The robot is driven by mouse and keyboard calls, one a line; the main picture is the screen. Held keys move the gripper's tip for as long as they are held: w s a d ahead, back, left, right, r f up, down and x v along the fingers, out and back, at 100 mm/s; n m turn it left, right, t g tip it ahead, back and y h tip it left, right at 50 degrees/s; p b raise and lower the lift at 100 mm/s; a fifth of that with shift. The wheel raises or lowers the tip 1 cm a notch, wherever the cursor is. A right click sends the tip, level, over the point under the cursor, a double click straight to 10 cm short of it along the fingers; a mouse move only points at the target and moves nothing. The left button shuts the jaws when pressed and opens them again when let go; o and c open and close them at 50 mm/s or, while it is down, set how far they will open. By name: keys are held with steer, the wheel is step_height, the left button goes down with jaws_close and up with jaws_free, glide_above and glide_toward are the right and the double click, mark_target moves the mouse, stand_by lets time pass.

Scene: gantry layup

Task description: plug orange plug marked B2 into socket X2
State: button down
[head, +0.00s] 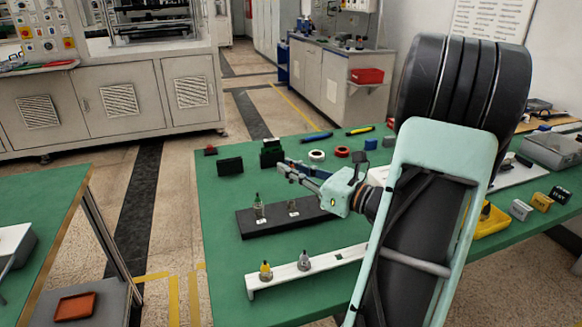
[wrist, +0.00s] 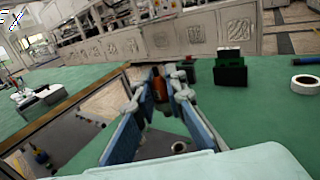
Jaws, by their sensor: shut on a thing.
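My gripper (head: 283,168) is above the green table, beyond the black bar, with its fingers pointing left. In the wrist view its blue-padded fingers (wrist: 160,80) are closed on an orange-brown plug (wrist: 159,90), held upright between the tips. Its B2 mark cannot be read, and the plug cannot be made out in the head view. A black bar (head: 279,223) carries two metal fittings with small white labels, a taller one (head: 259,208) at left and a shorter one (head: 293,208) at right. The labels are too small to read, so I cannot tell which is X2.
A white rail (head: 290,280) in front holds a yellow-topped plug (head: 265,271) and a grey plug (head: 304,261). Dark blocks (head: 230,166), a white ring (head: 317,155) and a red ring (head: 342,151) lie toward the back. The table's front-left is clear.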

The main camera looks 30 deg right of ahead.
mark_target(291, 183)
steer(key=shift+f+b, duration=1.5)
steer(key=shift+f, duration=0.9)
steer(key=shift+f+b, duration=0.55)
steer(key=shift+f, duration=0.85)
stand_by(0.4)
steer(key=c, duration=1.9)
jaws_free()
